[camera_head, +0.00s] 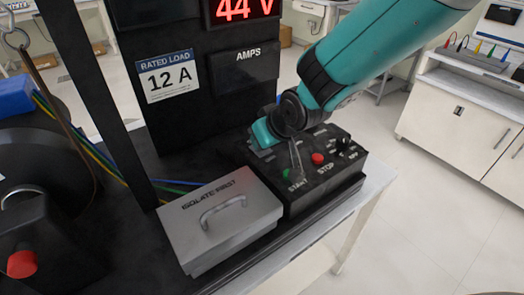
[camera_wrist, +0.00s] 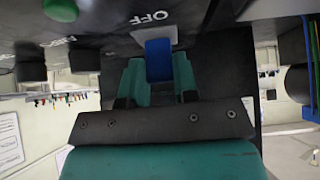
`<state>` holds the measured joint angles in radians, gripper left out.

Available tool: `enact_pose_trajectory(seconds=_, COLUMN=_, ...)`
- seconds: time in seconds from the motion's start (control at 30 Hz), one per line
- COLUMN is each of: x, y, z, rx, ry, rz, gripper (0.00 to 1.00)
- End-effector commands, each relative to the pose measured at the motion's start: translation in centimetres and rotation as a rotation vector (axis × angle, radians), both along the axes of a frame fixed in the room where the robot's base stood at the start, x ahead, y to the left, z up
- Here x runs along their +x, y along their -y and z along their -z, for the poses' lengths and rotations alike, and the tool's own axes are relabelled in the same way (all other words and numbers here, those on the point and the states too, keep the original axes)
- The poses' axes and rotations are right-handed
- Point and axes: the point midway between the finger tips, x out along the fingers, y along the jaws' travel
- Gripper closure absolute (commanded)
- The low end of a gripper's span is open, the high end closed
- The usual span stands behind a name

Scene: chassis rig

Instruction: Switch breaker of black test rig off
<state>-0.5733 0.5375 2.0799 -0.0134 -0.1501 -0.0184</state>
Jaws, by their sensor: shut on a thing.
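The black test rig's control box (camera_head: 335,180) has a green START button (camera_head: 287,174) and a red STOP button (camera_head: 318,159). In the wrist view a blue breaker lever (camera_wrist: 158,60) stands out from the panel beside the OFF label (camera_wrist: 150,17). My gripper (camera_head: 265,131) is at the back left of the box. In the wrist view its teal fingers (camera_wrist: 158,78) are shut on the blue lever, one on each side. In the head view the lever is hidden by my gripper and wrist.
A grey cover box marked ISOLATE FIRST (camera_head: 230,236), with a handle, sits in front left of the control box. The red display (camera_head: 245,9) reads 44 V; the AMPS display (camera_head: 245,75) is dark. A dark post (camera_head: 100,95) stands left. Floor at right is clear.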

Motion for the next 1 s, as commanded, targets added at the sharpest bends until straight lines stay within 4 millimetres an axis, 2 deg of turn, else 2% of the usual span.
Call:
enact_pose_trajectory(seconds=0.03, x=-0.09, y=0.19, z=0.80, rx=0.016, ry=0.025, rz=0.002, gripper=0.96)
enact_pose_trajectory(seconds=0.33, x=-0.45, y=0.45, z=0.54, rx=0.084, ry=0.127, rz=0.003, gripper=0.96)
enact_pose_trajectory(seconds=0.9, x=-0.52, y=0.51, z=0.25, rx=0.099, ry=0.150, rz=0.003, gripper=0.96)
enact_pose_trajectory(seconds=0.93, x=-0.52, y=0.52, z=0.25, rx=0.099, ry=0.150, rz=0.003, gripper=0.66)
enact_pose_trajectory(seconds=1.0, x=-0.52, y=0.50, z=0.26, rx=0.099, ry=0.150, rz=0.003, gripper=0.49)
